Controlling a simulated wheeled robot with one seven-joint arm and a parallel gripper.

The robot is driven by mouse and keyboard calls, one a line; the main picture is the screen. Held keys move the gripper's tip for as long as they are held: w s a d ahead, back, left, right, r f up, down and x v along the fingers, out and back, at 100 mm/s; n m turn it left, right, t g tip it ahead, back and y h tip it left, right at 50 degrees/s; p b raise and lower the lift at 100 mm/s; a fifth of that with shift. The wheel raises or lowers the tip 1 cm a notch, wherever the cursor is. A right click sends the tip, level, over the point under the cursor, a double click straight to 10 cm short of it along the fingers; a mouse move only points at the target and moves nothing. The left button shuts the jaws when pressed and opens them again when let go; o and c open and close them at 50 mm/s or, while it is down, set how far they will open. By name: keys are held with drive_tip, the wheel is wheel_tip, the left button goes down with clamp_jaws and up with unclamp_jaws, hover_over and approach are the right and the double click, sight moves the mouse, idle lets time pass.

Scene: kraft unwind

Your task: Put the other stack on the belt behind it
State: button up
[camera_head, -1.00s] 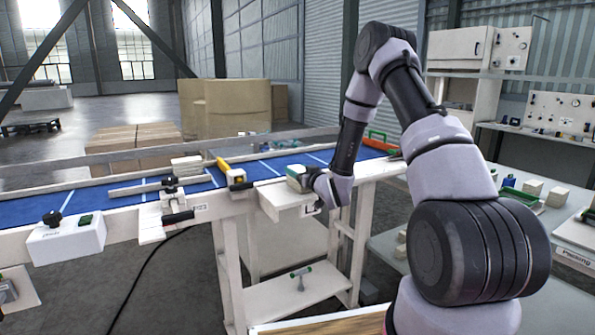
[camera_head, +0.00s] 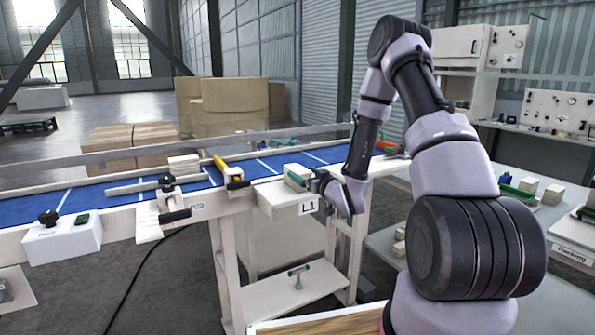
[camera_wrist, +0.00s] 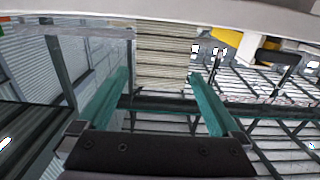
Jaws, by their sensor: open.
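One stack of pale flat pieces (camera_head: 184,165) lies on the blue belt (camera_head: 262,168), left of a yellow-topped bar. The other stack (camera_head: 296,175) stands on the small pale shelf marked L1 (camera_head: 275,202), in front of the belt. My gripper (camera_head: 311,181) is at the right side of that stack. In the wrist view the layered stack (camera_wrist: 168,62) shows ahead, between the tips of the two teal fingers. My gripper (camera_wrist: 159,76) is open, with space beside the stack. Whether a finger touches it cannot be told.
The yellow-topped bar (camera_head: 228,168) crosses the belt left of the shelf. A clamp with a black knob (camera_head: 167,183) and a white control box (camera_head: 65,241) sit along the front rail. An orange part (camera_head: 385,146) is at the belt's right end. A side table is at the right.

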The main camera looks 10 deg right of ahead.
drive_tip(key=v, duration=0.4)
drive_tip(key=shift+s+d, duration=0.15)
drive_tip(key=shift+s, duration=0.2)
drive_tip(key=s+d+r+m+g+h, duration=0.2)
drive_tip(key=d+r+g+h, duration=0.1)
drive_tip(key=r, duration=0.5)
drive_tip(key=s+d+r+m+g+h, duration=0.2)
drive_tip(key=d+r+h, duration=0.1)
drive_tip(key=r, duration=0.5)
drive_tip(key=s+a+r+m+g+y, duration=0.1)
drive_tip(key=s+r+g, duration=0.15)
drive_tip(key=s, duration=0.65)
drive_tip(key=s+a+r+m+g+y, duration=0.1)
drive_tip(key=s+r, duration=0.3)
drive_tip(key=s, duration=0.4)
drive_tip(key=s+a+r+m+g, duration=0.2)
drive_tip(key=s+r, duration=0.1)
drive_tip(key=s, duration=0.6)
drive_tip(key=w+d+f+n+t+h, duration=0.1)
drive_tip(key=w+d+f+n+h, duration=0.15)
drive_tip(key=w, duration=0.95)
drive_tip(key=n+t+y, duration=0.2)
drive_tip(key=n+y, duration=0.2)
drive_tip(key=n, duration=0.2)
approach(298, 168)
drive_tip(key=shift+m, duration=0.25)
drive_tip(key=x, duration=0.4)
drive_tip(key=shift+d+f, duration=0.1)
drive_tip(key=shift+f, duration=0.2)
drive_tip(key=shift+x, duration=3.05)
